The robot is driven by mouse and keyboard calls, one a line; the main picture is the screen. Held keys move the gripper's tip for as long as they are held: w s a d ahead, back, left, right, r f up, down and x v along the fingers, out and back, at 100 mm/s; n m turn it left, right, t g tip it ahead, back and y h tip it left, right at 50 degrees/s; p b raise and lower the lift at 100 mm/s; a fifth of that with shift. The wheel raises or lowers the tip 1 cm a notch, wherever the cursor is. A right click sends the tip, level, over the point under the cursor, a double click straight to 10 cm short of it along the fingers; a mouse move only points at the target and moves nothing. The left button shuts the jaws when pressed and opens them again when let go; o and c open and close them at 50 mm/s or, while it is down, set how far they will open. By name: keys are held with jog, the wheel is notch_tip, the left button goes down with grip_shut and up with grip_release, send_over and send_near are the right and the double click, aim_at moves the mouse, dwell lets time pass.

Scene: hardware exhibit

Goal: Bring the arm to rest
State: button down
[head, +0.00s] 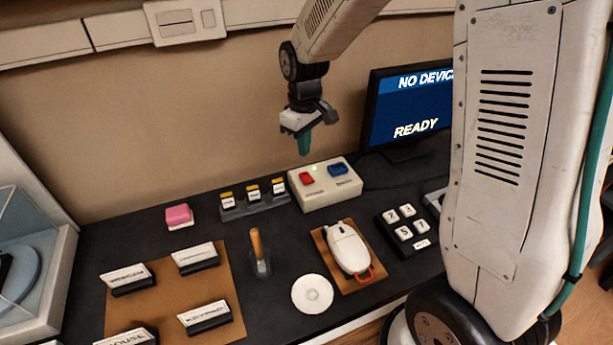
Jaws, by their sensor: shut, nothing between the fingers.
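My gripper (304,147) hangs from my arm in the upper middle of the head view, pointing down. Its teal fingers are shut and hold nothing. It is above the back of the black table (290,235), in front of the tan wall. In the picture it is just above a cream box (325,189) with a red button (306,178) and a blue button (338,169). The fingers appear apart from the box.
A monitor (405,110) reading "READY" stands right of my gripper. A white mouse (347,248), number keypad (405,230), white disc (312,294), wooden-handled tool (258,253), pink block (179,216) and brown mat with labels (166,293) are on the table. A glass case (25,255) is left.

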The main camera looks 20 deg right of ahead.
jog(key=shift+r, duration=0.3)
jog(key=shift+s, duration=0.15)
jog(key=s+d+r+m, duration=0.1)
jog(key=s+r, duration=0.3)
jog(key=s, duration=0.5)
jog(key=s+d+r+m+t, duration=0.1)
jog(key=s+r+m, duration=0.2)
jog(key=s, duration=0.7)
jog(key=s+d+r+m, duration=0.1)
jog(key=s+r+m, duration=0.1)
jog(key=s+r, duration=0.4)
jog(key=s, duration=0.3)
jog(key=shift+s+r, duration=0.35)
jog(key=shift+r, duration=0.05)
